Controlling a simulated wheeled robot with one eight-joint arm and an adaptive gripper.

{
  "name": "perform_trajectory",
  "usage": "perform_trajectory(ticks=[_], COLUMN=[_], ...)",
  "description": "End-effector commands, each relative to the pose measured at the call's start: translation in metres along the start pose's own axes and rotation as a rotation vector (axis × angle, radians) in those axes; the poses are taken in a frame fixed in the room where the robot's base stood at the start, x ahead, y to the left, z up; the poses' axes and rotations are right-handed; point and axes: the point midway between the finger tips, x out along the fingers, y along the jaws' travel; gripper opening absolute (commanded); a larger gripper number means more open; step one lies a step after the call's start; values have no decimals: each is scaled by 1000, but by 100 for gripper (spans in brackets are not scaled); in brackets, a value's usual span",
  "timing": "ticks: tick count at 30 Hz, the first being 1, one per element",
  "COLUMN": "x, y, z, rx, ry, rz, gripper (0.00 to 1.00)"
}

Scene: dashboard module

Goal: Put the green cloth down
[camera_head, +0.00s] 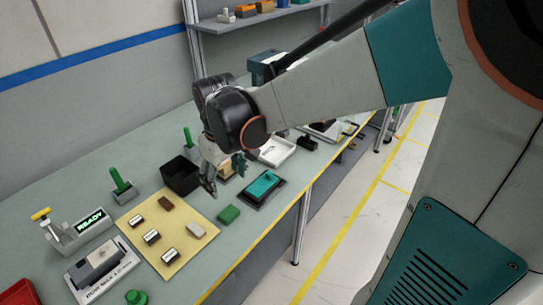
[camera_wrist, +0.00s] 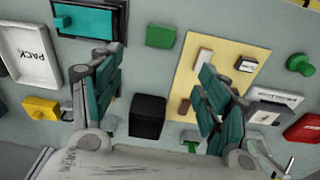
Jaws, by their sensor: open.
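The green cloth (camera_head: 228,214) is a small folded green pad lying flat on the bench, between the yellow board and the teal-topped black unit. It also shows in the wrist view (camera_wrist: 161,36), at the top middle, beyond my fingertips. My gripper (camera_head: 224,178) is open and empty above the bench, behind the cloth in the head view. In the wrist view its two teal-padded fingers (camera_wrist: 158,72) are spread wide with only bench between their tips. The cloth is apart from both fingers.
The yellow board (camera_head: 180,223) carries several small blocks. A black bin (camera_head: 181,183) stands left of my gripper. The teal-topped unit (camera_head: 262,186) sits right of the cloth, near the yellow-striped front edge. A white PACK tray (camera_head: 277,151) lies farther back.

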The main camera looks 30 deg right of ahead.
Motion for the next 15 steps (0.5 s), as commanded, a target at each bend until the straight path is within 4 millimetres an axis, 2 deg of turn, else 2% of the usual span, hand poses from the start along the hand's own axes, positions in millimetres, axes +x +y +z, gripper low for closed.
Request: perform_trajectory(ticks=[1, 6, 15], x=[-12, -40, -71], y=[-5, -11, -22], z=[15, 38, 83], rx=[14, 71, 169], ry=[30, 140, 334], rz=[7, 30, 56], gripper=[69, 69, 69])
